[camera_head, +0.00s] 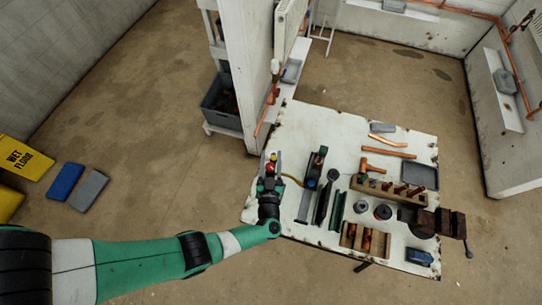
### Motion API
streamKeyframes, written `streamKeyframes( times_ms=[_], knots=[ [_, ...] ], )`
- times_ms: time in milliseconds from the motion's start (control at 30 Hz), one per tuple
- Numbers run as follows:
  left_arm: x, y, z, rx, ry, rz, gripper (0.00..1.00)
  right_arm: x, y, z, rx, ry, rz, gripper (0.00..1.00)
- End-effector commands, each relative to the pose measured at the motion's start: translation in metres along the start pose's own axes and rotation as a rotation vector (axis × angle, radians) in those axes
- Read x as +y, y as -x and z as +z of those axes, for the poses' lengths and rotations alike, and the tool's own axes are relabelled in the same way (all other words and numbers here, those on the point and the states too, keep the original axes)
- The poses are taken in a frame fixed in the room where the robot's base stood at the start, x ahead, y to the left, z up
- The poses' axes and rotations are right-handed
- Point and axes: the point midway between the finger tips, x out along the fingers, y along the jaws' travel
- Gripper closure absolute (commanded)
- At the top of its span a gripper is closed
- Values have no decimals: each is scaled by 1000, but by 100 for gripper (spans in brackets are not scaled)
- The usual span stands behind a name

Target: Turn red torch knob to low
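My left gripper (271,159) reaches in over the left edge of the white workbench (318,120). Its two fingers stand apart. The small red torch knob (270,167) shows between them, with a bit of yellow beside it. I cannot tell whether either finger touches the knob. The torch body is mostly hidden under my gripper, and the knob's setting cannot be read. An orange-yellow hose (292,180) runs to the right from there. My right gripper is not in view.
A wall end (245,60) with copper pipe rises just behind my gripper. Dark tools (314,168), a wooden block (388,190) with copper fittings and a vise (440,222) crowd the bench to the right. Open floor lies left, with a yellow wet-floor sign (24,157).

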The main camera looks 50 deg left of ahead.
Motion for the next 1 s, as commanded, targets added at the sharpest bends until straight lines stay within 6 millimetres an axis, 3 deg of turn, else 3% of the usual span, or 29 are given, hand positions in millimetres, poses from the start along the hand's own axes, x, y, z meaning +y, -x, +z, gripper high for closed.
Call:
streamKeyframes(
  times_ms=[100, 467, 800, 1000],
  knots=[
    [0, 0, 0, 0, 0, 0, 30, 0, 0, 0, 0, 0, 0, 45],
    [1, 7, -1, 0, 1, 2, 30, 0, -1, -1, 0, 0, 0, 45],
    [2, 81, 0, 0, 1, 8, 30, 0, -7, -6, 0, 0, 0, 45],
    [1, 112, 0, 0, 0, 4, 30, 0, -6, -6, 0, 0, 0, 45]
  ],
)
